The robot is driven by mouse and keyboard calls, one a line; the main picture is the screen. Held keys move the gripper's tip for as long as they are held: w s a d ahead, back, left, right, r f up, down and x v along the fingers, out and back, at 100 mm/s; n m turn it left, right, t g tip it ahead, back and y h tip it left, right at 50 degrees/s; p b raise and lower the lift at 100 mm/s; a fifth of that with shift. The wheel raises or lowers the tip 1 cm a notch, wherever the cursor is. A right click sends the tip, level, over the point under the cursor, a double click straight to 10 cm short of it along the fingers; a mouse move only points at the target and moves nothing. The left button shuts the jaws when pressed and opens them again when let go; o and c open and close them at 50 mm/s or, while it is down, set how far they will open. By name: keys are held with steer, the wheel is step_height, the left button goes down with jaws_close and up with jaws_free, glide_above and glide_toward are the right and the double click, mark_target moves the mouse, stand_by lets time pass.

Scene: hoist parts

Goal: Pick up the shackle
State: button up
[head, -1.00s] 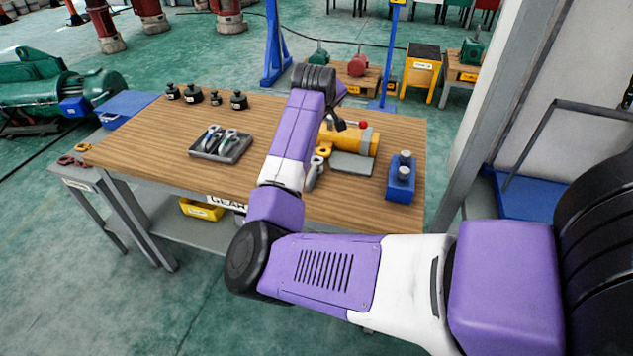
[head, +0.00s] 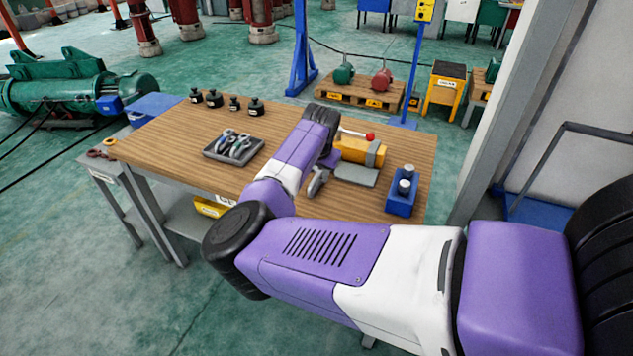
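Several grey metal pieces, which look like shackles with some bluish parts, lie in a dark tray (head: 212,155) on the wooden workbench (head: 190,130). My gripper (head: 330,158) is over the bench, right of the tray and close to the yellow hoist.
The yellow hoist (head: 358,152) with a red-knobbed lever and a grey plate (head: 356,175) are beside my gripper. A blue block with metal cylinders (head: 401,203) stands at the right. Several black weights (head: 214,98) line the back left. Reddish pieces (head: 97,154) lie on a side stand.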

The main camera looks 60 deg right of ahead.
mark_target(317, 177)
steer(key=shift+p+x, duration=0.3)
steer(key=shift+x, duration=1.7)
steer(key=shift+a, duration=0.1)
jaws_close()
